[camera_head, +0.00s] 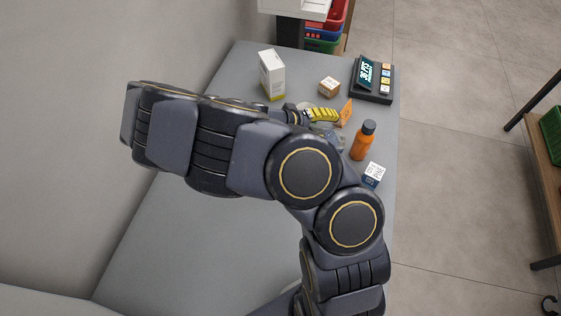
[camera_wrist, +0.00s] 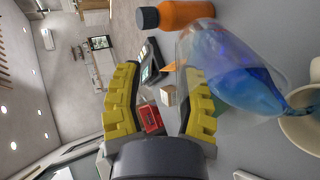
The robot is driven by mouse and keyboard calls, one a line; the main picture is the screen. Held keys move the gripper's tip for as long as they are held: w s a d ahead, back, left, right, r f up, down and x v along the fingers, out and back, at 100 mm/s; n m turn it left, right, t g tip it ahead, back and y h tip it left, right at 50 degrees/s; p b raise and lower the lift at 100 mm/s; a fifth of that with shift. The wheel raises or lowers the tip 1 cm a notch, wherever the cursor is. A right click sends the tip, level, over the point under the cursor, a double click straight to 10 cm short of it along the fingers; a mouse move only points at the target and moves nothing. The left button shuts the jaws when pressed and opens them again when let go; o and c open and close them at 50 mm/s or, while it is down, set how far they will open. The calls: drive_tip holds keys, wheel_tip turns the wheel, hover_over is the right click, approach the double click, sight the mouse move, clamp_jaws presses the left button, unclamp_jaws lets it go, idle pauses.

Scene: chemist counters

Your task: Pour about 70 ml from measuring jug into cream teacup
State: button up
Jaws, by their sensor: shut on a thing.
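The measuring jug (camera_wrist: 238,72) is clear and holds blue liquid. In the wrist view it is tipped over towards the cream teacup (camera_wrist: 302,130), which is cut off by the right edge. Blue liquid reaches from the jug's lip into the cup's mouth, as a stream. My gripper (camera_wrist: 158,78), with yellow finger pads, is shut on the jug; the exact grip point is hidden. In the head view my gripper (camera_head: 323,115) is by the far part of the counter.
An orange bottle (camera_head: 361,142) with a dark cap stands right of the jug, with a small white-and-blue box (camera_head: 372,174) nearer. An orange card (camera_head: 346,112), a brown box (camera_head: 329,86), a white carton (camera_head: 271,75) and a device with a display (camera_head: 372,80) stand farther back. The counter's near left is clear.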

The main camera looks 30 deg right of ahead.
sight(344, 120)
drive_tip(key=shift+w+a+r+h, duration=0.1)
drive_tip(key=shift+a+r+h, duration=0.15)
drive_tip(key=shift+a+h, duration=0.4)
idle(1.5)
drive_tip(key=shift+d+f+y, duration=0.2)
drive_tip(key=shift+d+y, duration=0.45)
drive_tip(key=shift+s+d+r+y, duration=0.1)
drive_tip(key=shift+s+d+y, duration=0.15)
drive_tip(key=shift+d+y, duration=0.4)
drive_tip(key=shift+d+f+t+y, duration=0.15)
drive_tip(key=shift+d+f+y, duration=0.05)
drive_tip(key=shift+f+y, duration=0.4)
drive_tip(key=shift+d+f+t+y, duration=0.15)
drive_tip(key=shift+f+y, duration=0.2)
drive_tip(key=shift+f, duration=0.35)
drive_tip(key=shift+s+d+y, duration=0.1)
drive_tip(key=shift+d+y, duration=0.3)
drive_tip(key=shift+y, duration=0.1)
